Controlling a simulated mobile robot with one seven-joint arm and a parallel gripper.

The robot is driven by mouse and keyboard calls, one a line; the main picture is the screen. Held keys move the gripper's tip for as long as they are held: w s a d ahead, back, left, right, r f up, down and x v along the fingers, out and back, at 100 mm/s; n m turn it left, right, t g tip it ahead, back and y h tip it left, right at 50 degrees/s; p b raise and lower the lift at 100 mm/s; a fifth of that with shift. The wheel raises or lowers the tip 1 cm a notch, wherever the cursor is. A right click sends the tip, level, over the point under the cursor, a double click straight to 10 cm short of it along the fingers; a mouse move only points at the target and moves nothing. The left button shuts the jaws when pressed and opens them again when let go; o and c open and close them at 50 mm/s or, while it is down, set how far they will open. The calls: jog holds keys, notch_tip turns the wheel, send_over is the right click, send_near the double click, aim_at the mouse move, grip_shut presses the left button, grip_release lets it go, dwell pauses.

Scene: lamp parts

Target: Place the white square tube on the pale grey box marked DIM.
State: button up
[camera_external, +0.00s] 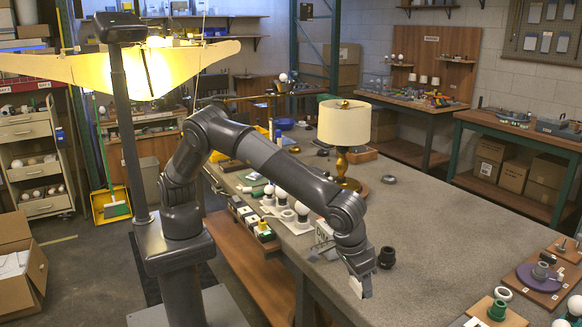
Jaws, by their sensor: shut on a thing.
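My gripper (361,289) is low over the near edge of the grey worktable (430,235), pointing down. It is shut on a small white piece (355,287), which looks like the white square tube; its shape is mostly hidden by the fingers. A pale box with dark lettering (324,235), likely the grey box marked DIM, stands on the table just left of my wrist. The arm partly covers it, and the lettering is too small to read. The gripper and the white piece are apart from this box, in front and to its right.
A black ring-shaped part (387,257) stands close right of my gripper. White bulbs on bases (281,196) line the left table edge. A lamp with a cream shade (344,123) stands behind my arm. The table's middle right is clear; more parts lie at the right front.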

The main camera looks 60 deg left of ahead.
jog(key=shift+s+a+r, duration=0.1)
jog(key=shift+s+r, duration=0.25)
jog(key=w+a+r+n+y, duration=0.1)
jog(key=a+r+n, duration=0.3)
jog(key=a, duration=0.8)
jog(key=w+a+r+n+y, duration=0.1)
jog(key=w+a+r+n, duration=0.15)
jog(key=a+r, duration=0.65)
send_over(330, 238)
jog(key=w+a, duration=0.3)
jog(key=a, duration=0.1)
jog(key=f, duration=0.9)
jog(key=shift+w+a+f, duration=0.15)
jog(key=shift+a+f, duration=0.05)
jog(key=shift+f, duration=2.15)
jog(key=o, duration=1)
jog(key=shift+f, duration=0.15)
